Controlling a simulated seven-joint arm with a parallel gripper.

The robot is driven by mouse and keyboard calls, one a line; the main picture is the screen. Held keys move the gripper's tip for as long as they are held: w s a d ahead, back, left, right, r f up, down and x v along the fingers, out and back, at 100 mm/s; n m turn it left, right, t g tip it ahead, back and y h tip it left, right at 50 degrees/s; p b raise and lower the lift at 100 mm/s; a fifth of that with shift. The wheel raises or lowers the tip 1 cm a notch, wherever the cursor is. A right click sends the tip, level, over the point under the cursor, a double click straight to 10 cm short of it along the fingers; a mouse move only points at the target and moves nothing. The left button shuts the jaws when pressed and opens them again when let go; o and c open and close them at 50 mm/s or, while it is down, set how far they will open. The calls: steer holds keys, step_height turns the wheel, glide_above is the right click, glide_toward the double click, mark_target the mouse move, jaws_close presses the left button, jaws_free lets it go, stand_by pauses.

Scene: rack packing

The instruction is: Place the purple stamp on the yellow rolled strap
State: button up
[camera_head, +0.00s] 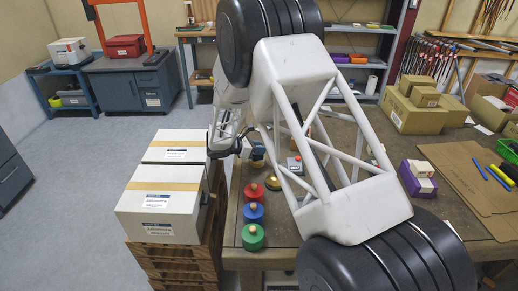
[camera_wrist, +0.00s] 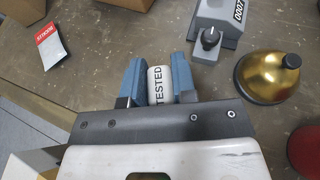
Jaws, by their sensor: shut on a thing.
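My gripper (camera_wrist: 158,85) has its blue fingers closed on a white cylinder (camera_wrist: 158,84) with black "TESTED" lettering. Its far end is hidden, and no purple shows on it, so I cannot tell whether it is the purple stamp. In the head view my gripper (camera_head: 256,152) is over the table's left part, and the held thing is mostly hidden there. I cannot make out a yellow rolled strap in either view. My arm covers much of the table in the head view.
A gold dome (camera_wrist: 268,75) and a grey device (camera_wrist: 222,22) with a black knob stand close by. Blue (camera_head: 253,213) and green (camera_head: 252,238) knobbed pieces stand at the table's left edge. White boxes (camera_head: 158,212) lie left. Cardboard boxes (camera_head: 408,112) and a purple box (camera_head: 414,181) stand right.

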steer(key=o, duration=0.9)
steer(key=shift+r, duration=0.15)
steer(key=v, duration=1.2)
stand_by(0.3)
steer(key=s+d+r+m+g+y, duration=0.45)
steer(key=s+d+r+m, duration=0.55)
steer(key=s+d+r, duration=1)
steer(key=shift+s+d+r+m+t+y, duration=0.4)
steer(key=shift+s+d+m+y, duration=1.4)
steer(key=shift+s, duration=3.15)
steer(key=shift+s+d+r+m+t+y, duration=0.35)
steer(key=shift+s+d+m+y, duration=0.8)
steer(key=shift+s+m, duration=2.5)
steer(key=shift+s+d+r+m+t+y, duration=0.4)
steer(key=shift+s+d+m+y, duration=1)
steer(key=shift+s, duration=4.8)
